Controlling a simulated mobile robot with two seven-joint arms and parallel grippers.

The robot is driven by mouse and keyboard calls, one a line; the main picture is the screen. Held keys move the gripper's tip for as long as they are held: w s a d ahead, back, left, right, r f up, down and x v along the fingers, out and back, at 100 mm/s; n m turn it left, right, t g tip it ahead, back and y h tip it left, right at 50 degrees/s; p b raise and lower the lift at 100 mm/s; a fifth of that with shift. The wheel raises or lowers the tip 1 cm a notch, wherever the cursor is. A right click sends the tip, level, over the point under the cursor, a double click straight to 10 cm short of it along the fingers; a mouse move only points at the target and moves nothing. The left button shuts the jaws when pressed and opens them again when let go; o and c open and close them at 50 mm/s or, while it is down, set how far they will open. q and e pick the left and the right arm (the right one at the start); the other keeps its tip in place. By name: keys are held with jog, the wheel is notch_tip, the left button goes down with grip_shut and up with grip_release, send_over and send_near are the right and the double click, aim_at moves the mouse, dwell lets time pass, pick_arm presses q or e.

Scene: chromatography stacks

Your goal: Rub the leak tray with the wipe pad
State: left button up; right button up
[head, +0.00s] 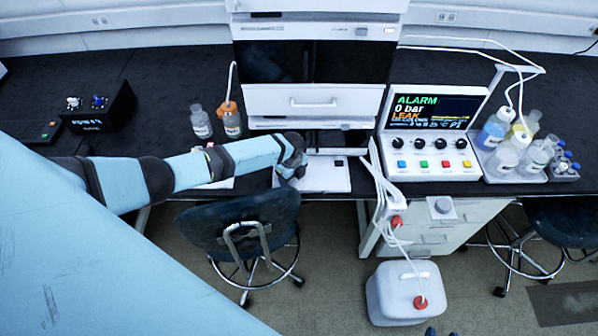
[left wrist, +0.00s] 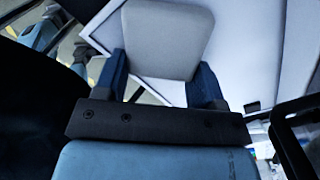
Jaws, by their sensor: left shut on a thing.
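The leak tray (head: 328,178) is a flat white tray at the bench's front edge, below the instrument stack. My left gripper (head: 293,166) is over the tray's left part in the head view. In the left wrist view its dark blue fingers (left wrist: 160,74) are shut on the wipe pad (left wrist: 170,38), a light grey block with rounded corners. The tray's white surface (left wrist: 243,50) lies behind the pad there. I cannot tell whether the pad touches it. In the head view the gripper mostly hides the pad.
The instrument stack (head: 315,100) rises behind the tray. An alarm panel (head: 432,130) reading "LEAK" stands to its right, with white tubes between. Two bottles (head: 201,122) stand left of the stack. A chair (head: 240,222) is in front of the bench, and a waste can (head: 400,292) is on the floor.

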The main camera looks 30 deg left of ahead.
pick_arm(q)
jog(key=shift+s+a, duration=0.2)
jog(key=shift+a, duration=0.15)
notch_tip(320, 180, up, 4)
jog(key=p, duration=0.2)
jog(key=shift+w+d+f+p, duration=0.1)
jog(key=shift+f+p, duration=0.1)
jog(key=shift+p, duration=0.2)
jog(key=shift+r, duration=1.2)
jog(key=shift+r, duration=1.55)
